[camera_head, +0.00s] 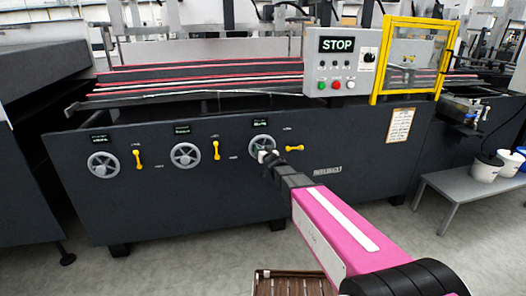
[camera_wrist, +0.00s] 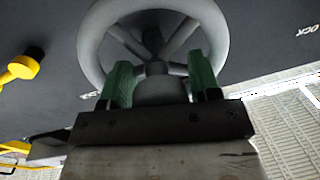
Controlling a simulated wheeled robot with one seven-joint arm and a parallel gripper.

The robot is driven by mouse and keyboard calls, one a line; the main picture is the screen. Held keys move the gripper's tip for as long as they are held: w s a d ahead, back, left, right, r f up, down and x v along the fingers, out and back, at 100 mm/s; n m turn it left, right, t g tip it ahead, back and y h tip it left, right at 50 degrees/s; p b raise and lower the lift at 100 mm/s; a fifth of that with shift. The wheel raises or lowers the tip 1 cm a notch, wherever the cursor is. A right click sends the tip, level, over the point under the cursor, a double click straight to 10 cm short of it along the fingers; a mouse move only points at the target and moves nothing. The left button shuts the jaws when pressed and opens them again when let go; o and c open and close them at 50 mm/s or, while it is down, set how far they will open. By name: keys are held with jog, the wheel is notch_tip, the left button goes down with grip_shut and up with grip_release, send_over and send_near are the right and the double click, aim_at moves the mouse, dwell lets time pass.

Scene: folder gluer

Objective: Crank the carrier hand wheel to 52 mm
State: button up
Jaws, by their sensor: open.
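Three grey hand wheels sit in a row on the dark front panel: a left wheel (camera_head: 103,165), a middle wheel (camera_head: 186,155) and a right wheel (camera_head: 260,141). Each has a small green-lit display above it, too small to read, so I cannot tell which wheel is the carrier's. My gripper (camera_head: 268,157) is at the right wheel and covers its lower part. In the wrist view that wheel (camera_wrist: 92,40) fills the top, with spokes running to its hub. My gripper's green fingers (camera_wrist: 160,82) are open, one on each side of the hub area. Contact cannot be told.
Yellow levers stand beside the wheels: upright at the left (camera_head: 138,159) and middle (camera_head: 216,150), lying sideways at the right (camera_head: 295,148). A STOP control box (camera_head: 340,62) and yellow-framed guard (camera_head: 374,60) are above. A grey bench (camera_head: 455,185) with buckets stands right.

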jog(key=c, duration=1)
jog(key=shift+m, duration=0.4)
jog(key=m, duration=0.4)
jog(key=shift+m+t, duration=0.3)
jog(key=shift+m, duration=0.1)
jog(key=m, duration=0.4)
jog(key=shift+m+t, duration=0.3)
jog(key=shift+m, duration=0.1)
jog(key=m, duration=0.5)
jog(key=shift+h, duration=0.4)
jog(key=shift+d+m+t+h, duration=0.1)
jog(key=shift+m+t+h, duration=0.25)
jog(key=shift+m, duration=2.15)
